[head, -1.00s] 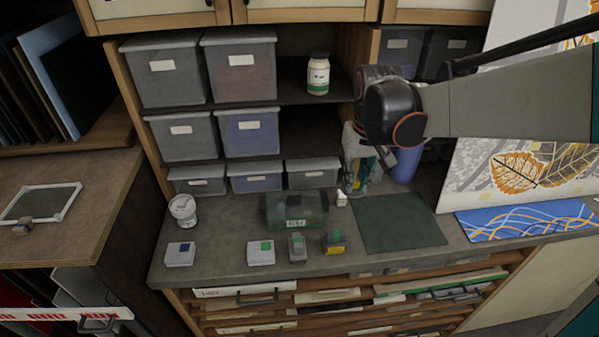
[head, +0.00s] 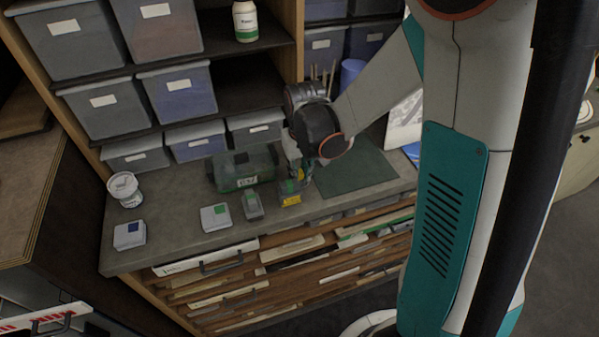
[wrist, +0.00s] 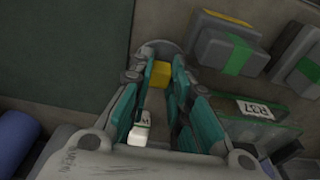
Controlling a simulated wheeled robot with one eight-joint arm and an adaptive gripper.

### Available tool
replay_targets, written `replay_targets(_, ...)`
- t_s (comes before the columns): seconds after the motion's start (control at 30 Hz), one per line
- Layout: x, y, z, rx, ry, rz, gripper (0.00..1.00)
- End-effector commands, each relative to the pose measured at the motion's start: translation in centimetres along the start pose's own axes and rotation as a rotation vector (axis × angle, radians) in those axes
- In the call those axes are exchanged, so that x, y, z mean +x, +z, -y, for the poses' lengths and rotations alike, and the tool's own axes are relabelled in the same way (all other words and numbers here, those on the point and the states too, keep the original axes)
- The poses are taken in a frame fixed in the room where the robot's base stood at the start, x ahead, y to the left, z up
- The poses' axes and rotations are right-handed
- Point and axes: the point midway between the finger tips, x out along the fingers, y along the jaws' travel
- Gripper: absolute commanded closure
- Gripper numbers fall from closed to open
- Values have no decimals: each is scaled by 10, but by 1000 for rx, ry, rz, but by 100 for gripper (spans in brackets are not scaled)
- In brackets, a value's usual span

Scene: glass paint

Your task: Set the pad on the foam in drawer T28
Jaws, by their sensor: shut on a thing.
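My gripper (wrist: 168,78) is shut on a dark grey pad with a yellow face (wrist: 160,74). In the head view the pad (head: 290,199) shows a green top and yellow front, at or just above the counter beneath my gripper (head: 296,176); I cannot tell if it still touches. Flat drawers lie under the counter. The top left drawer front (head: 205,257) has a pale label and dark handle, but I cannot read T28 on any. No foam shows.
A green clear box (head: 243,168) is behind. A dark green mat (head: 350,168) lies right. A white tub (head: 124,189) stands far left.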

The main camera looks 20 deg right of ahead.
Motion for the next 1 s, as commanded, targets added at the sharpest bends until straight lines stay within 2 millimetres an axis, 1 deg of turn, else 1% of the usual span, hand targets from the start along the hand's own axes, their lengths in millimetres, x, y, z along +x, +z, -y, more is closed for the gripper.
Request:
replay_targets(0.03, 5, 0, 0, 0, 0, 0, 98)
replay_targets(0.27, 5, 1, 0, 0, 0, 0, 98)
replay_targets(0.4, 9, 1, 0, 0, 0, 0, 98)
replay_targets(0.43, 8, 1, 0, 0, 0, 0, 76)
replay_targets(0.5, 8, 1, 0, 0, 0, 0, 62)
replay_targets(0.87, 6, 1, 0, 0, 0, 0, 62)
replay_targets(0.93, 2, 0, 0, 0, 0, 0, 62)
replay_targets(1.0, -7, 1, 0, 0, 0, 0, 62)
